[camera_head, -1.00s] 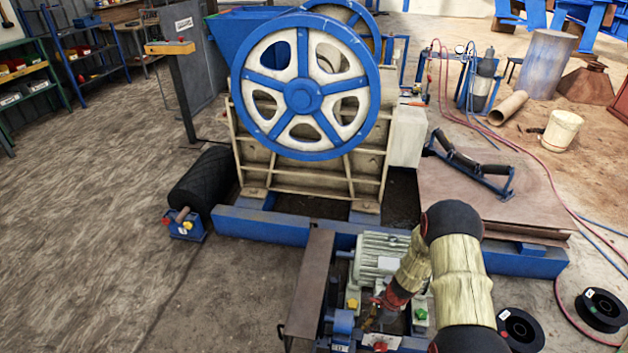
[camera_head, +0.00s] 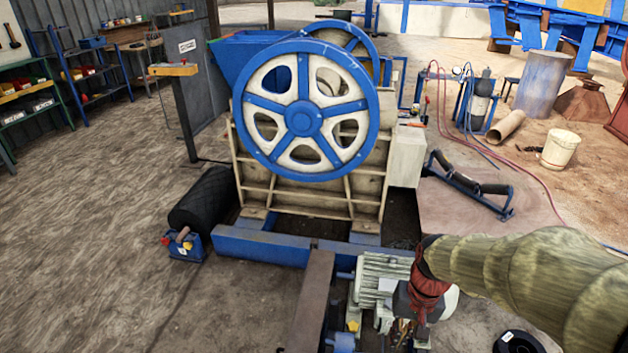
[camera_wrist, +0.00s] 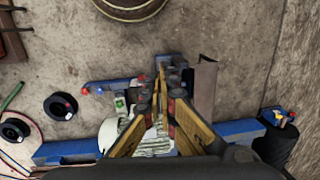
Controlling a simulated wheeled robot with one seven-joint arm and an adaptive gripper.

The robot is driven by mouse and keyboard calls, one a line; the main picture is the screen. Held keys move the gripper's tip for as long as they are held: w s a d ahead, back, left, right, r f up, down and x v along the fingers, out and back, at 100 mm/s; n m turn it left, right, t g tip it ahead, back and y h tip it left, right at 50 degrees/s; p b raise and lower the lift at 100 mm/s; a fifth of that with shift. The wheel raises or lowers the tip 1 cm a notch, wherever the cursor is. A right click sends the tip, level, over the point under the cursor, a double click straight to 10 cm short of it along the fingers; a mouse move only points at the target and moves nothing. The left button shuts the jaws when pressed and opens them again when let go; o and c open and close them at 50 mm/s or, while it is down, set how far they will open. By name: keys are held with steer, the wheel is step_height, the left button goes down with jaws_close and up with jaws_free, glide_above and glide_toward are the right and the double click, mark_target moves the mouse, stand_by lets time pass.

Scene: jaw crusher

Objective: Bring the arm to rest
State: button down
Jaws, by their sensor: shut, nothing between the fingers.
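My arm (camera_head: 540,275) reaches in from the right edge of the head view, with a cream sleeve and a dark red wrist. My gripper (camera_head: 410,332) points down over the grey motor (camera_head: 376,280), at its right side. Part of the gripper blends into the motor fittings behind it. In the wrist view, my gripper (camera_wrist: 161,92) shows yellow-brown links closing together with nothing between them. The motor (camera_wrist: 155,148) lies beyond the fingers there. I cannot tell the exact gap between fingertips and motor.
The jaw crusher (camera_head: 310,190) with its blue-and-white flywheel (camera_head: 305,117) stands behind the motor. A brown guard plate (camera_head: 313,300) stands left of the motor. Cable spools (camera_wrist: 60,106) lie on the floor. The floor at left (camera_head: 100,230) is open.

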steer(key=s+r+n+t, duration=0.1)
steer(key=s+r+t, duration=0.2)
steer(key=r, duration=0.6)
steer(key=s+r+n+t+h+p, duration=0.1)
steer(key=s+r+t, duration=0.2)
steer(key=s+r, duration=0.3)
step_height(320, 180, up, 4)
steer(key=shift+s+f, duration=0.25)
steer(key=c, duration=2.6)
jaws_free()
